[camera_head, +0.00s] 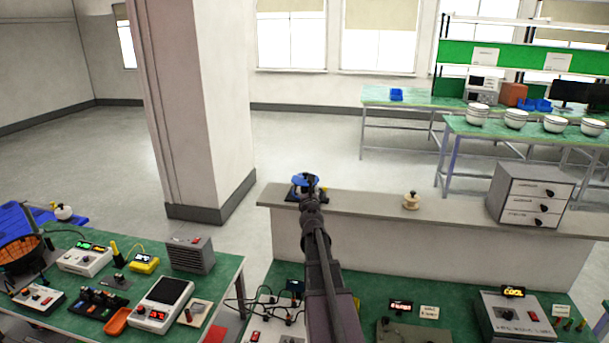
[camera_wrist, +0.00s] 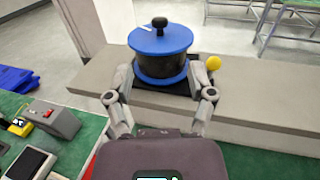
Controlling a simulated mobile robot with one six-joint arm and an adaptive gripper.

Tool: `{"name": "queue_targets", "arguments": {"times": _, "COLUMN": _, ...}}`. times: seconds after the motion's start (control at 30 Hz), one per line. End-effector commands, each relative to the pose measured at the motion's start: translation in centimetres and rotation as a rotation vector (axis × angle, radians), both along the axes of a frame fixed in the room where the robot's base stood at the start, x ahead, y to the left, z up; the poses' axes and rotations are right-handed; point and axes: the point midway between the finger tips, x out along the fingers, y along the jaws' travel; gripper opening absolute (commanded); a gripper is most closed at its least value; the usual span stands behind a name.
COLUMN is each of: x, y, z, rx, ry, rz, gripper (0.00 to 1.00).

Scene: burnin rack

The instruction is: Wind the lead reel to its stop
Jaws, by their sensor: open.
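The lead reel (camera_wrist: 160,45) shows in the wrist view as a blue-flanged drum with a black knob on its top disc. It stands on a dark base on the grey ledge, and a yellow ball sits at its right side. In the head view the reel (camera_head: 304,181) is on the ledge's left end, partly hidden by my arm. My gripper (camera_wrist: 162,92) is open, with its two fingers spread to the left and right in front of the reel. Whether either finger touches the reel cannot be told. The fingertips are hard to make out in the head view.
A pillar (camera_head: 200,110) stands behind left. Green benches with instruments lie at front left and below the ledge.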

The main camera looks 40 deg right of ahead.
Motion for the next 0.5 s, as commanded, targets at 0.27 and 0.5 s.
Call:
{"name": "queue_targets", "arguments": {"times": 0.27, "x": 2.5, "y": -1.7, "z": 0.0, "rx": 0.001, "ry": -0.001, "rz": 0.000, "gripper": 0.70}}
{"name": "queue_targets", "arguments": {"times": 0.5, "x": 5.6, "y": -3.7, "z": 0.0, "rx": 0.001, "ry": -0.001, "rz": 0.001, "gripper": 0.70}}
